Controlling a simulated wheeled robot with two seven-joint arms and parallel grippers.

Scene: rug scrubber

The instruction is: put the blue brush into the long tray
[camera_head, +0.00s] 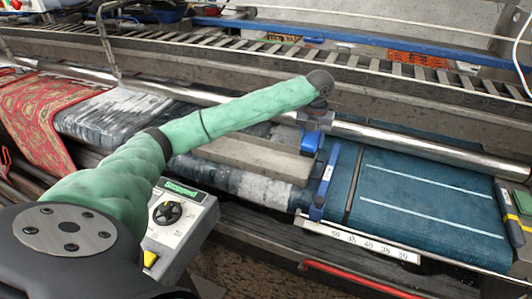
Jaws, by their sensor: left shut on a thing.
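My left arm reaches in from the left, and its gripper (316,122) points down over the belt. It is shut on the blue brush (311,143), which hangs just under the jaws. The jaws are small and partly hidden by the wrist. A long, flat grey piece (245,160) lies across the belt just left of the brush and passes partly behind my arm; I cannot tell for sure whether it is the long tray. My right gripper is not in view.
A blue belt (425,205) with white lines fills the right. A blue upright bar (325,183) stands near the brush. A steel roller (430,147) runs behind. A control box (172,225) stands below my arm. A red patterned rug (45,115) lies at left.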

